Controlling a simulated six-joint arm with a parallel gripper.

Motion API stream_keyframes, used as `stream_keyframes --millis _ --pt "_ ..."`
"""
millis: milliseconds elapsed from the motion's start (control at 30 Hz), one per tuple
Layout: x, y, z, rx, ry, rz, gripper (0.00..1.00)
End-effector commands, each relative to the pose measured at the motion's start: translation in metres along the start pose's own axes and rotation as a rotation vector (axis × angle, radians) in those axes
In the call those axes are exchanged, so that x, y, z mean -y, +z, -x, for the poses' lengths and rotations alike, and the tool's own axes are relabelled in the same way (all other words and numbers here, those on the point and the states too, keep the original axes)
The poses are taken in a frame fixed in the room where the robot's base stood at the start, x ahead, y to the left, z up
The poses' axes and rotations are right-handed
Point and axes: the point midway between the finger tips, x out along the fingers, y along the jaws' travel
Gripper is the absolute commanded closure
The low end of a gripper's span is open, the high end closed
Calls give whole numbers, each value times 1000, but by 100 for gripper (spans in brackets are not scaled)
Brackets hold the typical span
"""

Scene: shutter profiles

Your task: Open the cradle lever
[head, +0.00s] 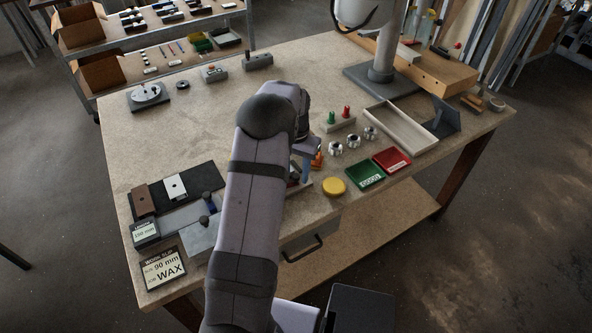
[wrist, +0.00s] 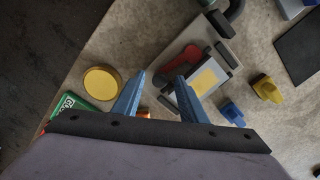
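The cradle appears to be the grey fixture (wrist: 222,52) in the wrist view, with a dark red part (wrist: 188,56) and a grey block with a yellow pad (wrist: 205,82). I cannot tell for certain which part is its lever. My gripper (wrist: 161,76) is open, with its two blue fingers apart and nothing visibly held. Its right finger overlaps the fixture in the picture; I cannot tell whether it touches. In the head view my gripper (head: 305,176) points down near the front edge, and my arm hides most of the fixture.
A yellow disc (head: 334,187) and green (head: 366,176) and red (head: 392,160) trays lie right of my gripper. Small blue (wrist: 230,112) and yellow (wrist: 266,89) pieces stand close by in the wrist view. A black mat (head: 207,174) lies left. The table's back middle is clear.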

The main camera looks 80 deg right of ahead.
Motion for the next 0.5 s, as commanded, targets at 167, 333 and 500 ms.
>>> stream_keyframes --millis 167,333,500 --pt "0 0 0 0 0 0 76" --pt "0 0 0 0 0 0 100" --pt "0 0 0 0 0 -5 100"
